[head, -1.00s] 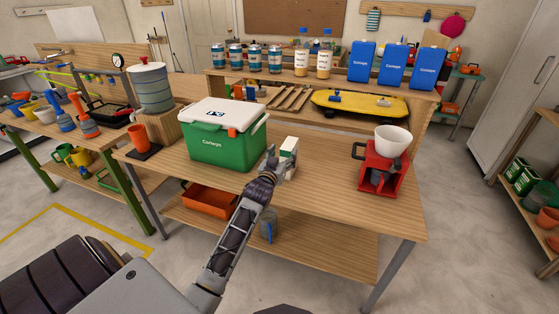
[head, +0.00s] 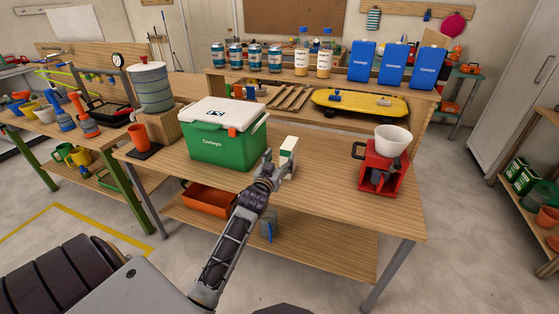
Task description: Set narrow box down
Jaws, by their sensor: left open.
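The narrow box (head: 288,147) is small, white and green, and stands upright on the wooden workbench (head: 320,195), just right of the green cooler. My left gripper (head: 279,163) is open at the near side of the box. Its fingers hide the lower part of the box, so I cannot tell whether they touch it. My right gripper is not in the head view.
A green cooler with a white lid (head: 214,145) stands left of the gripper. A red machine with a white bowl (head: 380,172) stands at the right end. Bare bench top lies between the box and the red machine. A yellow skateboard (head: 360,103) is behind.

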